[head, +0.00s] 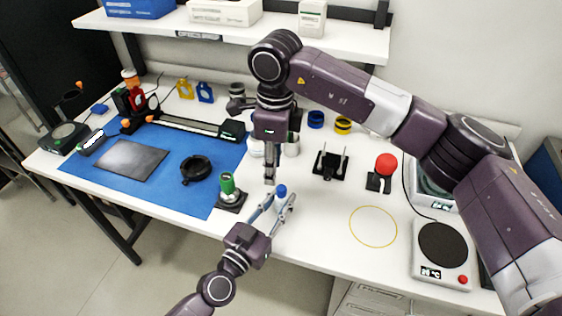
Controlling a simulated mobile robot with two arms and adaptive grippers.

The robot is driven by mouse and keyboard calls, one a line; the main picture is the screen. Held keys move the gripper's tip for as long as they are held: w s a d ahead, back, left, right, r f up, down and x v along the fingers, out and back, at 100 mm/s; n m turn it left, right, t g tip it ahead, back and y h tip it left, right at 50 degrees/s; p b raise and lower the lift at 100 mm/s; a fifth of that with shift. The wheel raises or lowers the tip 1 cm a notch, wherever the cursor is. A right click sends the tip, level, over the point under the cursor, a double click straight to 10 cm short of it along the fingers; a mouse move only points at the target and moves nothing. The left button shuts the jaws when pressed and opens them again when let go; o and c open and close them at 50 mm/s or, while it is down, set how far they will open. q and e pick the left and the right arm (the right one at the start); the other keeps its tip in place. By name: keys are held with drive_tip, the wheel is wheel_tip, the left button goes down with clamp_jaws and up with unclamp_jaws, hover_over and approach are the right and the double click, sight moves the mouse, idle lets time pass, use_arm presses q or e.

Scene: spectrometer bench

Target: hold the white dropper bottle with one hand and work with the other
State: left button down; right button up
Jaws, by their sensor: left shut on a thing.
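The white dropper bottle (280,202) with a blue cap stands near the front edge of the bench, in the middle of the head view. My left gripper (281,204) comes from below and is shut on it, one finger on each side. Its lower part is partly hidden by the fingers. My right gripper (270,178) points down just behind and left of the blue cap. Its fingers overlap in this view, so whether it is open or shut does not show. I see nothing clearly held in it.
A green-topped piece on a dark base (228,184) stands close left of the bottle. A black ring (195,169) lies on the blue mat (185,195). Right are a black holder (330,163), a red-knobbed stand (385,165), a yellow ring outline (373,227) and a hotplate (443,245).

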sight(281, 187)
drive_tip(key=n, duration=0.7)
drive_tip(key=shift+d+r+n, duration=0.3)
drive_tip(key=shift+d+n, duration=0.1)
drive_tip(key=n, duration=0.3)
drive_tip(key=shift+d+r+n, duration=0.15)
drive_tip(key=shift+d+n, duration=0.1)
drive_tip(key=shift+n, duration=0.15)
drive_tip(key=n, duration=0.4)
drive_tip(key=shift+s+d+r+n+h, duration=0.1)
drive_tip(key=shift+d+r+n+h, duration=0.05)
drive_tip(key=shift+d+n+h, duration=0.15)
drive_tip(key=shift+f, duration=4.05)
